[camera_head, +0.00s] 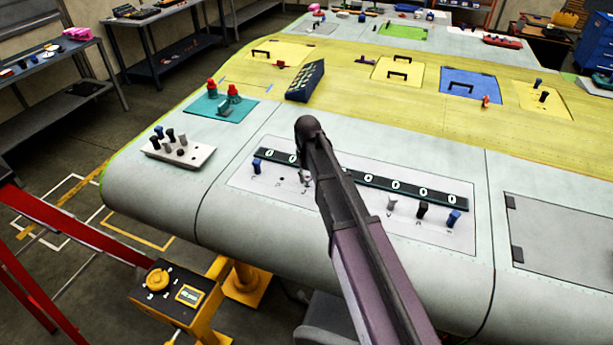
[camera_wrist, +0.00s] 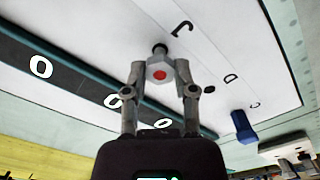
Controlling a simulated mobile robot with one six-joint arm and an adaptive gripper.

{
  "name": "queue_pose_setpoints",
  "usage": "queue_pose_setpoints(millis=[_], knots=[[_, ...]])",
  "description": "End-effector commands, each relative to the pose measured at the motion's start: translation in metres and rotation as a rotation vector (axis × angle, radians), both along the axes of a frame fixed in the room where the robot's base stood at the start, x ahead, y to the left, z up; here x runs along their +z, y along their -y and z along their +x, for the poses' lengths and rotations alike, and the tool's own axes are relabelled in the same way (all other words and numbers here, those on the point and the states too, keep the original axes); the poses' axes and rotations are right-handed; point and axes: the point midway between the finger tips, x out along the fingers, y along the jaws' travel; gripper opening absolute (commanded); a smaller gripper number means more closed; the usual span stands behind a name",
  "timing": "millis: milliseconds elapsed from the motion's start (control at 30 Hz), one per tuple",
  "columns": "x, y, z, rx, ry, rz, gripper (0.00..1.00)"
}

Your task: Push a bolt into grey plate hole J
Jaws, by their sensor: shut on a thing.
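My gripper (camera_wrist: 160,72) is shut on a bolt (camera_wrist: 160,72) with a pale grey hex head and a red centre, seen head-on in the wrist view. A dark round shape shows just beyond the bolt; I cannot tell whether it is the bolt's end or a hole, or whether the bolt touches the plate. The letter J (camera_wrist: 182,28) is printed on the grey plate (camera_wrist: 225,50) just beyond and right of the bolt. In the head view the plate (camera_head: 340,215) lies on the wing, and my arm hides most of the gripper.
A dark strip with white rings (camera_head: 415,189) runs along the plate. A blue bolt (camera_head: 256,165), a grey bolt (camera_head: 392,203), a black bolt (camera_head: 422,210) and another blue bolt (camera_head: 453,217) stand on the plate. A bolt tray (camera_head: 180,152) and a teal mat (camera_head: 222,108) lie to the left.

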Motion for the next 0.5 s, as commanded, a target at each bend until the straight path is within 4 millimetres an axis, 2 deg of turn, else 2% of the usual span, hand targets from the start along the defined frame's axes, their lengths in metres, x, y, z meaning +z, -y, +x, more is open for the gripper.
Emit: queue_pose_setpoints(millis=[500], knots=[[-0.016,-0.001,0.0,0.001,0.0,0.0,0.0]])
